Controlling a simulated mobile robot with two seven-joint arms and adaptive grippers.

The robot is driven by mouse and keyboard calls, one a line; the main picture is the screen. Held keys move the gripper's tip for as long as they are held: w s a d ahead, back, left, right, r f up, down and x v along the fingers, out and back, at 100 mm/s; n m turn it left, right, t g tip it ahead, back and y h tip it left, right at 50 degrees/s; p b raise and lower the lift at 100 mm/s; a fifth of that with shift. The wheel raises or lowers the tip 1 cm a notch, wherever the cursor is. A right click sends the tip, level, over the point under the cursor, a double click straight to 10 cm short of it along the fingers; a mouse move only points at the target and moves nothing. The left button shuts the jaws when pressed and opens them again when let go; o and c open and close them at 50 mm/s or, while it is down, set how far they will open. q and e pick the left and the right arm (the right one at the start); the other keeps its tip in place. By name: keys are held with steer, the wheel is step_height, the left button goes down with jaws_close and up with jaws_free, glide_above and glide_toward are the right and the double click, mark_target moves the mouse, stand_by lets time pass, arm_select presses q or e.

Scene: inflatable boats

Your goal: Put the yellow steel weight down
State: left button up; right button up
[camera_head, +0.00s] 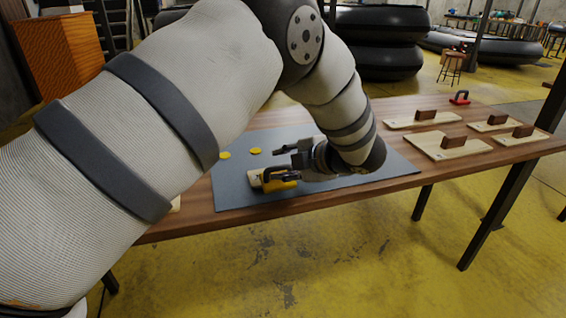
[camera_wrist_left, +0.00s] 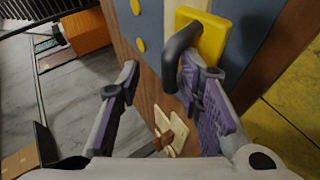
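My left gripper (camera_head: 284,163) is low over the mat beside the weight. My right gripper is not in view.
Two yellow discs (camera_head: 255,151) lie on the mat behind the gripper. Pale boards with brown handles (camera_head: 448,145) and a red-based item (camera_head: 460,98) are on the table's right part. Another such board (camera_wrist_left: 172,128) shows in the wrist view. My left arm hides the table's left part.

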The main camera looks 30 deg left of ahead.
arm_select(q)
steer(key=shift+r, duration=0.1)
steer(key=v, duration=1.2)
